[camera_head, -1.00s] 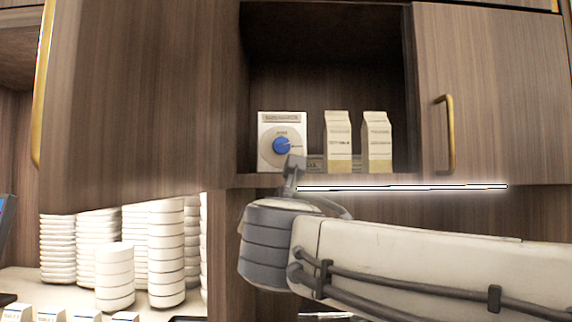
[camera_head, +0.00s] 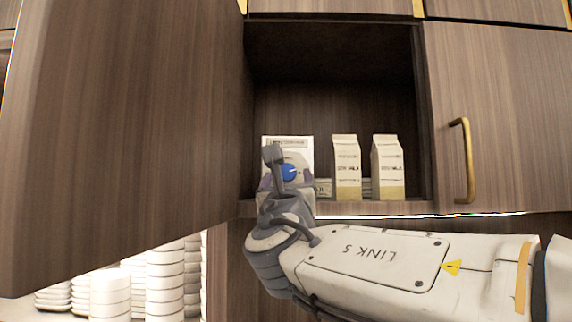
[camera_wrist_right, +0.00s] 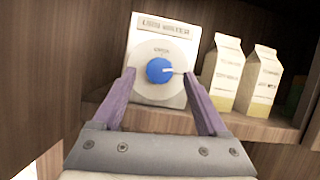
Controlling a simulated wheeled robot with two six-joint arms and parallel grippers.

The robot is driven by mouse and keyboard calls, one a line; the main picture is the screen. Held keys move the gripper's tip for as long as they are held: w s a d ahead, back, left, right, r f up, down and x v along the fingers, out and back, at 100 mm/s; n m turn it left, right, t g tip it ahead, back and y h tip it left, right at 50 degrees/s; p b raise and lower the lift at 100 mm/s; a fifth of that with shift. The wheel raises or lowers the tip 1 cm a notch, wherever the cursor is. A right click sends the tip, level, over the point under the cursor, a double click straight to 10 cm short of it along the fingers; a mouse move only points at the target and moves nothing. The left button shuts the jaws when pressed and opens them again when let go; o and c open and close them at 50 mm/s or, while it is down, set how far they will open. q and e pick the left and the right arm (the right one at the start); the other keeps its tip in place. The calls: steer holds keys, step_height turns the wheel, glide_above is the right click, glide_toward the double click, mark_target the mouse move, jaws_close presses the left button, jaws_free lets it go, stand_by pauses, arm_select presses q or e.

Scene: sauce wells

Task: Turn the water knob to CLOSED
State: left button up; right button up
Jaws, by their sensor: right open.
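The water knob (camera_wrist_right: 159,70) is a blue dial with a white pointer on a white panel (camera_wrist_right: 180,38) inside an open cupboard. In the right wrist view its pointer is turned to the right. In the head view the knob (camera_head: 289,171) is partly hidden by my right wrist. My right gripper (camera_wrist_right: 163,88) is open, its two purple fingers pointing at the panel, one on each side of the knob. I cannot tell whether either finger touches the panel. The label above the dial is too small to read. My left gripper is not in view.
Two milk cartons (camera_head: 346,168) and (camera_head: 388,167) stand right of the panel, close to my right finger's side. An open cupboard door (camera_head: 125,130) fills the left. A closed door with a brass handle (camera_head: 462,160) is at the right. Stacked white dishes (camera_head: 165,280) sit below.

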steer(key=shift+x, duration=0.85)
jaws_close()
steer(key=m+b, duration=0.1)
steer(key=m+h+b, duration=0.1)
steer(key=shift+a+f+m+h, duration=0.15)
steer(key=shift+f+m+h, duration=0.15)
steer(key=shift+m, duration=0.1)
steer(key=shift+r+m+h+b, duration=0.3)
steer(key=shift+m+h+b, duration=0.25)
steer(key=shift+m, duration=0.65)
jaws_free()
